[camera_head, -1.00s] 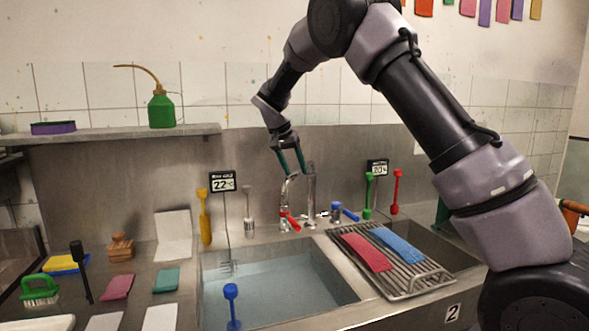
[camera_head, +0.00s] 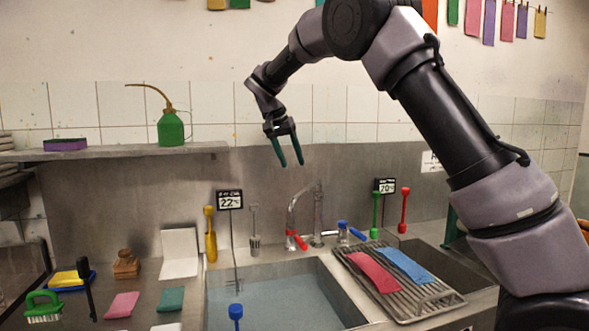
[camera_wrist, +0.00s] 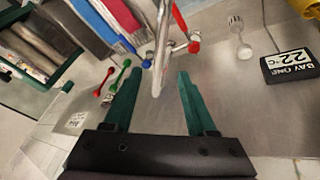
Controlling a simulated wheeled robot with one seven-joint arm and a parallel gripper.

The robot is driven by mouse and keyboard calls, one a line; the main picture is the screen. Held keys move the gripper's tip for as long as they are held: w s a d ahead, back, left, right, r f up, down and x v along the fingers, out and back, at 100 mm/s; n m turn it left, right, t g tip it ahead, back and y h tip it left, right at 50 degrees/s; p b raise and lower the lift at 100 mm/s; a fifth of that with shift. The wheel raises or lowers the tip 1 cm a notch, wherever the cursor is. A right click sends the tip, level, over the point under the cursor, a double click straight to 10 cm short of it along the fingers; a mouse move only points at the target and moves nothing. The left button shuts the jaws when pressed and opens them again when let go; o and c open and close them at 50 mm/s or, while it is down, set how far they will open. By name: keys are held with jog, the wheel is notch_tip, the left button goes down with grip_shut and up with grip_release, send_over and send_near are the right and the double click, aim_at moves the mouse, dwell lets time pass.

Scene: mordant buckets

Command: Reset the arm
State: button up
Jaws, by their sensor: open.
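My gripper (camera_head: 289,163) hangs open and empty above the sink, in front of the steel backsplash and pointing down. My arm comes in from the right and arches over the counter. In the wrist view the two green fingers of my gripper (camera_wrist: 158,88) stand well apart with nothing between them. The curved tap (camera_head: 292,215) with red and blue handles stands below the gripper, clear of it. The tap also shows beyond the fingers in the wrist view (camera_wrist: 159,45).
The water-filled sink (camera_head: 335,290) lies below, with a rack (camera_head: 416,302) holding red and blue strips at its right. A thermometer display (camera_head: 229,199) and a yellow tool (camera_head: 211,240) stand behind the sink. A green oil can (camera_head: 171,127) sits on the left shelf. Space around the gripper is free.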

jog(key=shift+r, duration=0.15)
jog(key=s+d+r+y, duration=0.2)
jog(key=s+d+r, duration=0.3)
jog(key=d, duration=0.5)
jog(key=s+d+r+y, duration=0.25)
jog(key=s+d, duration=0.35)
jog(key=d, duration=0.3)
jog(key=s+d+f+t, duration=0.1)
jog(key=s+d, duration=0.2)
jog(key=s, duration=0.4)
jog(key=s+d+f+t, duration=0.1)
jog(key=s+d, duration=0.2)
jog(key=s, duration=0.4)
jog(key=s+d+f+t+y, duration=0.1)
jog(key=s+d, duration=0.2)
jog(key=s, duration=0.4)
jog(key=shift+f+m+t, duration=0.25)
jog(key=shift+m+t, duration=0.05)
